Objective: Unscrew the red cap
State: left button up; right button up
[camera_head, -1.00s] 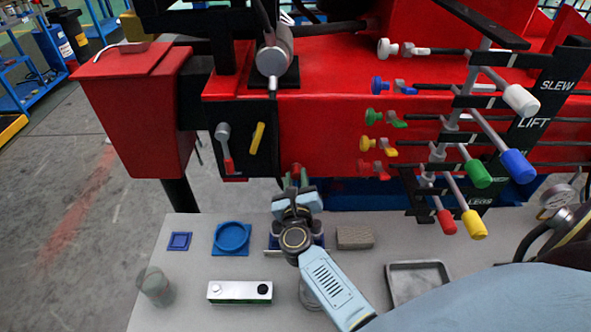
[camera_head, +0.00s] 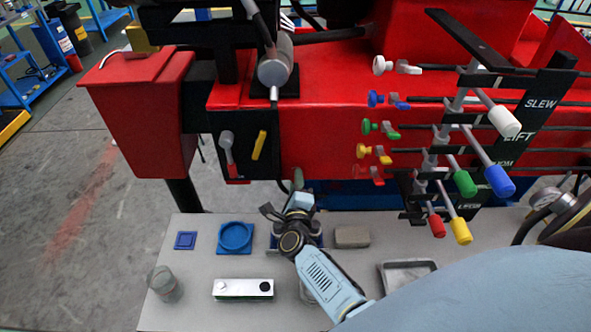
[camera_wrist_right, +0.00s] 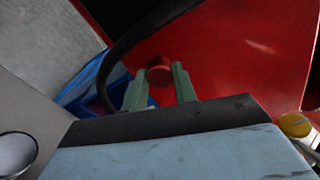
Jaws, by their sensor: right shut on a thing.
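In the wrist view the red cap (camera_wrist_right: 159,70) is a small round red piece between the two green fingers of my right gripper (camera_wrist_right: 160,88), with the red crane body behind it. In the head view my right gripper (camera_head: 297,182) reaches up to the front of the red crane body, above the back edge of the grey table. It is shut on the cap. The gripper and wrist hide the cap in the head view. My left gripper is not in view.
The grey table (camera_head: 200,270) holds a blue square piece (camera_head: 186,240), a blue round holder (camera_head: 234,237), a glass (camera_head: 164,284), a white-and-green box (camera_head: 243,289), a grey-brown block (camera_head: 352,237) and a metal tray (camera_head: 408,268). Crane levers (camera_head: 465,180) project at right. A dark hose (camera_wrist_right: 140,35) passes close to the fingers.

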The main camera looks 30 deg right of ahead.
jog(key=shift+f, duration=0.15)
jog(key=shift+n, duration=0.3)
jog(key=n+p, duration=0.2)
jog(key=n, duration=0.3)
jog(key=shift+s, duration=0.1)
